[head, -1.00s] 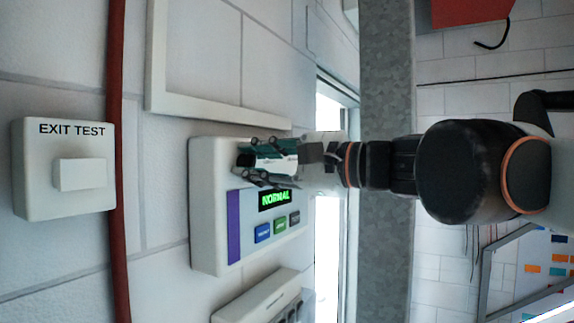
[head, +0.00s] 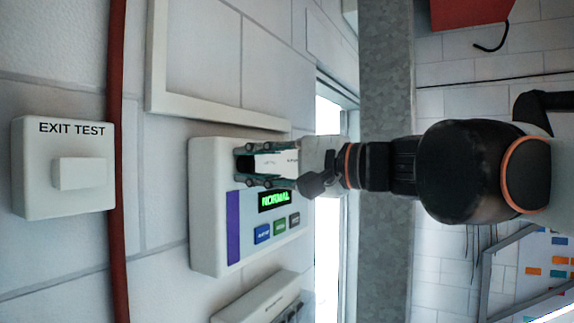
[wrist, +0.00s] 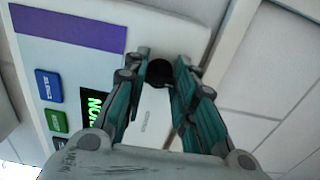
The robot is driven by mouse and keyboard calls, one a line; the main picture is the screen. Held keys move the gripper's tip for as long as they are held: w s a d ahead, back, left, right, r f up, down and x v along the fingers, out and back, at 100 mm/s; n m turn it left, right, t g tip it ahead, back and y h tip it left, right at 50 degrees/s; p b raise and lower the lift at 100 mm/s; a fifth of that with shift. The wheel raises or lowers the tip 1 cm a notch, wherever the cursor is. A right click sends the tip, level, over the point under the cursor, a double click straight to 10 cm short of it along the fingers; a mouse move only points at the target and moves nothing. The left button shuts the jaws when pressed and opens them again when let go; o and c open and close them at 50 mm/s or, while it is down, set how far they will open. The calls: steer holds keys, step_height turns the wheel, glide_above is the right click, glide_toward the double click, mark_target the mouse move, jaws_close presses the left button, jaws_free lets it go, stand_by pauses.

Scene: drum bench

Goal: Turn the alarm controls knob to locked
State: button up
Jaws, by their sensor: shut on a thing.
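The alarm control panel (head: 210,215) is a white wall box with a purple stripe and a green-lit display (head: 274,200) that reads NORMAL. In the wrist view its dark round knob (wrist: 159,73) sits between my fingertips. My gripper (head: 246,164) reaches in from the right to the panel's upper part and is shut on the knob. The teal fingers (wrist: 161,68) flank the knob on both sides and hide part of it. The knob's pointer and any position labels cannot be made out.
Below the display is a row of buttons: blue (head: 262,233), green (head: 280,227) and dark grey (head: 295,219). A white EXIT TEST box (head: 63,168) and a red pipe (head: 118,230) are to the left. Another white box (head: 262,298) is below the panel. A white frame (head: 215,116) is above.

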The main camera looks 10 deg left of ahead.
steer(key=o, duration=1.1)
steer(key=shift+c, duration=0.2)
steer(key=v, duration=1.2)
steer(key=shift+f, duration=0.1)
